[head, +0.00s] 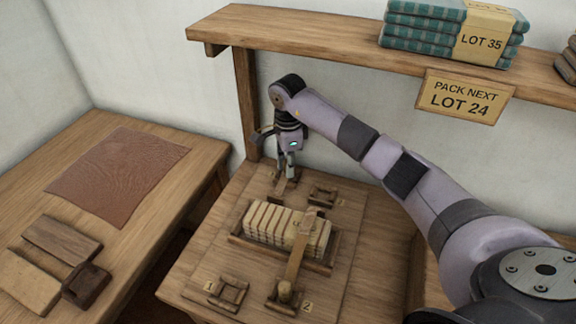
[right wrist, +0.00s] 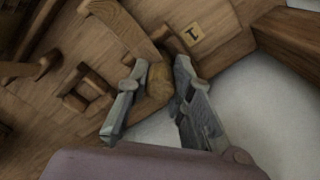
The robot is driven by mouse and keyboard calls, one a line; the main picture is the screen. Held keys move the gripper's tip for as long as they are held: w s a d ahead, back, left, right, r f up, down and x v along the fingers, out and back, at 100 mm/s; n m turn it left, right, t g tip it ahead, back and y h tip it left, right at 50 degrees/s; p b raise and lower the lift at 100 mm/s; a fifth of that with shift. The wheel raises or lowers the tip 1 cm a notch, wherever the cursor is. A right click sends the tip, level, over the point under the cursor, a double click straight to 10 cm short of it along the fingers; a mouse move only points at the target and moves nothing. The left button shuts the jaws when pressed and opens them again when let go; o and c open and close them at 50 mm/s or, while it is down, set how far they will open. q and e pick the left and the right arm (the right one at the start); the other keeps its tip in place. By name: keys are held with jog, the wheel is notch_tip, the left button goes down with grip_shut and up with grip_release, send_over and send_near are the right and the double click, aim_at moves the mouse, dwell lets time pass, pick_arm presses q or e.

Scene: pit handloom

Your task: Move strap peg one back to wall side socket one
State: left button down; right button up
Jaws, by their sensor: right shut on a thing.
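My right gripper (head: 287,172) points down at the wall side of the loom board and is shut on a wooden strap peg, which shows between its fingers in the right wrist view (right wrist: 157,82). A strap (right wrist: 122,24) lies beside that peg, and a tag marked 1 (right wrist: 192,35) is close by. The gripper and peg hide the socket there; I cannot tell whether the peg is seated or above it. A second strap (head: 298,255) runs over the stacked block to a peg (head: 285,290) at the front, by the mark 2. My left gripper is out of view.
An empty square socket (head: 322,194) is right of the gripper; another (head: 229,292) is at front left by mark 1. The tray (head: 240,238) holds the pale stack. A shelf post (head: 246,105) stands close behind the gripper, with a shelf (head: 300,43) above.

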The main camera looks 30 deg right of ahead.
jog(key=shift+f, duration=0.2)
jog(key=o, duration=0.9)
jog(key=shift+o, duration=0.2)
jog(key=shift+r+b, duration=0.35)
jog(key=shift+r, duration=3.6)
